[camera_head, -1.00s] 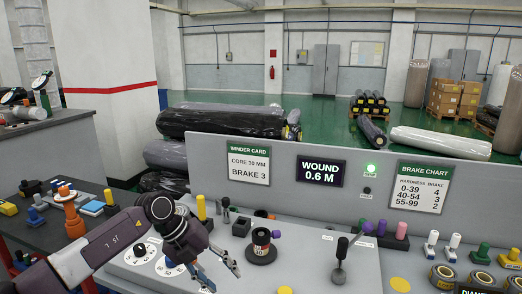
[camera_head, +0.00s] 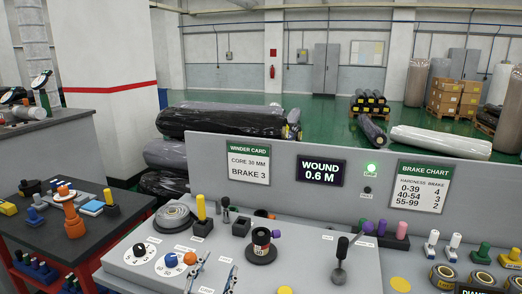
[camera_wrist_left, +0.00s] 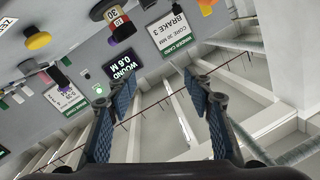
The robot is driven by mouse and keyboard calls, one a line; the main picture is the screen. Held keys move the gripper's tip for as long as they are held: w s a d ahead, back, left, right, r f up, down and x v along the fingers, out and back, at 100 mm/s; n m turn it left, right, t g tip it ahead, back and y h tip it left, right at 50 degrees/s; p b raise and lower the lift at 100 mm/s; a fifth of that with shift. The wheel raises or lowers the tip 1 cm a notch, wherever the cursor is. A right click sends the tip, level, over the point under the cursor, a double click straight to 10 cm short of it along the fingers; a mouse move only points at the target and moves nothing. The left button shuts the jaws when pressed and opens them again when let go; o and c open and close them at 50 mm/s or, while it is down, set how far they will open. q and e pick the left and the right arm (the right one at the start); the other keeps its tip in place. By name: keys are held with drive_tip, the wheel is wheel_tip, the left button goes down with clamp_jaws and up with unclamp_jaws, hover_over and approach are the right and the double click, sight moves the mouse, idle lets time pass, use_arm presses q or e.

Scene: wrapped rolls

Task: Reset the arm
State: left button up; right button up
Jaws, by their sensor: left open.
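My left gripper (camera_head: 213,273) shows only by its finger ends at the bottom edge of the head view, over the front of the grey console (camera_head: 130,262). In the left wrist view its two blue-padded fingers (camera_wrist_left: 160,85) stand well apart with nothing between them. The left arm itself is out of the head view. My right gripper is not in view.
A dark side table (camera_head: 95,235) stands left.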

use_arm(q)
drive_tip(key=s+a+f+n+g+y, duration=0.35)
drive_tip(key=s+a+f, duration=0.3)
drive_tip(key=f, duration=0.35)
drive_tip(key=s+a+f+n+g, duration=0.15)
drive_tip(key=s+f+g, duration=0.4)
drive_tip(key=s, duration=0.75)
drive_tip(key=s+a+f+g, duration=0.2)
drive_tip(key=s+f+g, duration=0.4)
drive_tip(key=s, duration=0.7)
wheel_tip(320, 180, down, 26)
drive_tip(key=s, duration=0.1)
drive_tip(key=s+a+f+g, duration=0.1)
drive_tip(key=s+a+f, duration=0.2)
drive_tip(key=s+f, duration=1.4)
drive_tip(key=shift+s+f+g, duration=0.25)
drive_tip(key=shift+s+g, duration=0.05)
drive_tip(key=shift+s, duration=0.1)
drive_tip(key=shift+h, duration=0.25)
